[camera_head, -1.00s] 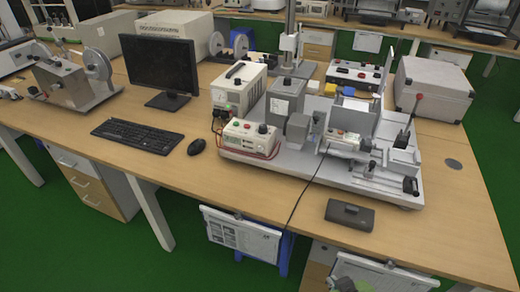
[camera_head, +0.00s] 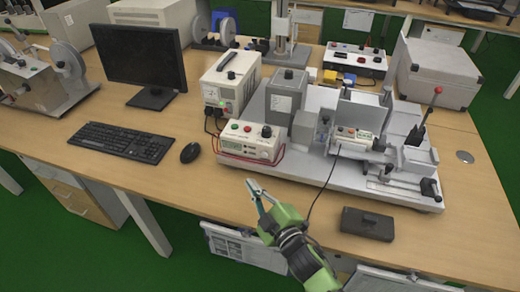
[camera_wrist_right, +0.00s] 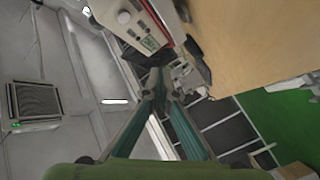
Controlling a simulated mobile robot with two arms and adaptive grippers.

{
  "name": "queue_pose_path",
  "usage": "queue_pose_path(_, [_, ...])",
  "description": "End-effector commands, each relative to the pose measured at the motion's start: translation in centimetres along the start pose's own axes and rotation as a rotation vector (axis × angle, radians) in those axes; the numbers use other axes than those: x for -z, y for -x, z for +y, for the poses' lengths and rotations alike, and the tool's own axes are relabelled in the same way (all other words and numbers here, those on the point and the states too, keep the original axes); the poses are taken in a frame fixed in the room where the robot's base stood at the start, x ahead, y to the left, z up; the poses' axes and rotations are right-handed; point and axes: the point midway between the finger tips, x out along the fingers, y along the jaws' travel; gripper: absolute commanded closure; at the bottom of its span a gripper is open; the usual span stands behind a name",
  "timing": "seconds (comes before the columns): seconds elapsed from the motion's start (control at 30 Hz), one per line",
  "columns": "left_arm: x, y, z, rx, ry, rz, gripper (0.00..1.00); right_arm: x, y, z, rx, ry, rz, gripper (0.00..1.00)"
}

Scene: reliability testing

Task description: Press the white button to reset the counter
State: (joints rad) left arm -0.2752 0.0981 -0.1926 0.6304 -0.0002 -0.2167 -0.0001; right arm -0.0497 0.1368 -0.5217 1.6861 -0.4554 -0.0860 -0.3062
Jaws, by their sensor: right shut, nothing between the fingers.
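My right gripper (camera_head: 255,188) is shut and empty over the table's front part, with a green body and thin fingers pointing up and left. It is in front of and apart from a white meter box (camera_head: 250,152) with a display, red and green buttons and a black knob. In the right wrist view, the closed fingers (camera_wrist_right: 160,88) meet in the middle, below a pale box with a small display (camera_wrist_right: 150,42). A round white button-like part (camera_wrist_right: 124,17) shows on that box. I cannot make out a white button in the head view. My left gripper is out of view.
A dark box (camera_head: 367,223) lies near the front edge. A mouse (camera_head: 190,152), keyboard (camera_head: 119,142) and monitor (camera_head: 142,55) are at left.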

Motion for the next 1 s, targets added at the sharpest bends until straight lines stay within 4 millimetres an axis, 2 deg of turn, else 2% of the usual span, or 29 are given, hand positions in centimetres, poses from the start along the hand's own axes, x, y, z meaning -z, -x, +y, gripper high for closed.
queue_pose_path(0.03, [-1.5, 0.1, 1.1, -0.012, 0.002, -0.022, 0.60, 0.0, 0.0, 0.0, 0.000, 0.000, -0.001, 1.00])
queue_pose_path(0.1, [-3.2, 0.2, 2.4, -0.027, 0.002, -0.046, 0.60, 0.0, 0.0, 0.0, 0.000, -0.001, -0.001, 1.00])
queue_pose_path(0.23, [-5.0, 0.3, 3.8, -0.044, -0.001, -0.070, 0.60, -0.1, -0.1, 0.1, -0.001, -0.001, -0.002, 1.00])
queue_pose_path(0.37, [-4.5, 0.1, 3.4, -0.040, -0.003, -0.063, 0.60, -0.6, -0.7, 0.5, -0.001, 0.002, -0.001, 1.00])
queue_pose_path(0.53, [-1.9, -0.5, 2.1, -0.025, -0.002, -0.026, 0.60, -1.8, -2.3, 1.7, -0.002, 0.002, -0.003, 1.00])
queue_pose_path(0.63, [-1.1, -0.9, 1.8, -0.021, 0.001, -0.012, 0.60, -2.6, -3.3, 2.4, -0.001, 0.003, -0.002, 1.00])
queue_pose_path(1.0, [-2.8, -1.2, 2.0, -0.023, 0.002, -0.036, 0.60, -4.4, -5.9, 4.3, -0.001, 0.000, -0.002, 1.00])
